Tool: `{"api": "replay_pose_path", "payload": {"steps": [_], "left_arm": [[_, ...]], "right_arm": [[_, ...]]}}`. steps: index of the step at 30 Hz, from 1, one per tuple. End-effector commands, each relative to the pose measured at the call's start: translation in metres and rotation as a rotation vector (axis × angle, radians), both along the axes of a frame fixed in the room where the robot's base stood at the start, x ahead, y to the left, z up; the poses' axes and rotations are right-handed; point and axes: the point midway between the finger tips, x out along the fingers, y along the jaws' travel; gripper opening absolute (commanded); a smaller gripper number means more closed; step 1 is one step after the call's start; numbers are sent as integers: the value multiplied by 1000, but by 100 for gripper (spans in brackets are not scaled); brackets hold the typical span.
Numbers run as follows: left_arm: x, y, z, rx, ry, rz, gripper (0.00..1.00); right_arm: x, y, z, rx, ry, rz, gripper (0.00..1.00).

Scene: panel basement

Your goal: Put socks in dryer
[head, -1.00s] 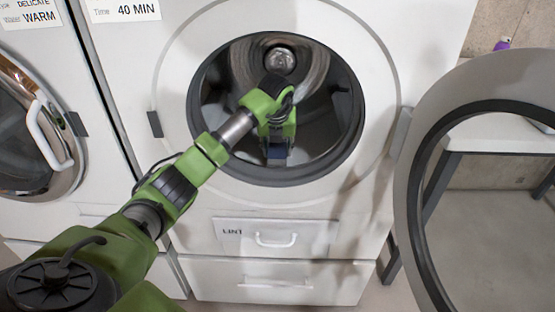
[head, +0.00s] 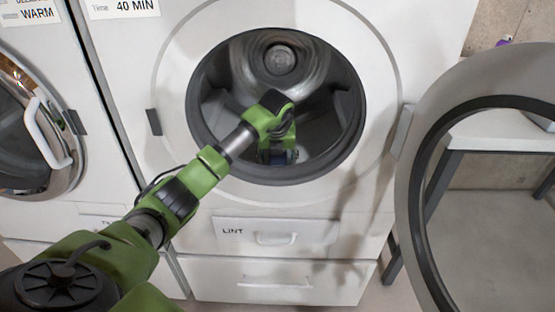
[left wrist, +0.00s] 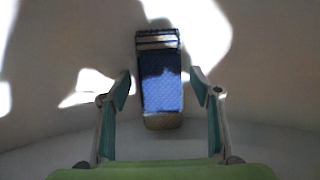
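The dryer (head: 160,60) stands open in front of me, its round drum opening (head: 200,125) facing the head camera. My left gripper (head: 278,158) reaches through the opening, low inside the drum, pointing down. In the left wrist view its two fingers are spread, with a sock (left wrist: 160,92) between them. The sock is blue with a tan end and a striped band, and shows narrow gaps to both fingers. It appears to lie against the pale drum wall. In the head view the gripper mostly hides it. My right gripper is not in view.
The open dryer door (head: 440,95) hangs at the right. A white table with dark legs (head: 490,130) stands behind it. A washer with a round door (head: 35,140) is at the left. A lint drawer (head: 277,233) is below the opening.

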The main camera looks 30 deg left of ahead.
Motion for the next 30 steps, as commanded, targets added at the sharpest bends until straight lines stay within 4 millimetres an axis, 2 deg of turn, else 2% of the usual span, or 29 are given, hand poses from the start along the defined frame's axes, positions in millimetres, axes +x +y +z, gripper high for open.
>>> {"api": "replay_pose_path", "payload": {"steps": [8, 21, 25, 30], "left_arm": [[-1, -1, 8, 0, -2, 0, 58], [-29, -18, 89, 2, -4, -1, 58], [-35, -21, 105, 1, -2, 0, 58], [-39, -24, 113, 0, 0, 0, 58]], "right_arm": [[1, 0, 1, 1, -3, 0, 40], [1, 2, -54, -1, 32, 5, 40], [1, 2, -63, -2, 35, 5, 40], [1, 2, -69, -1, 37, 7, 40]]}}
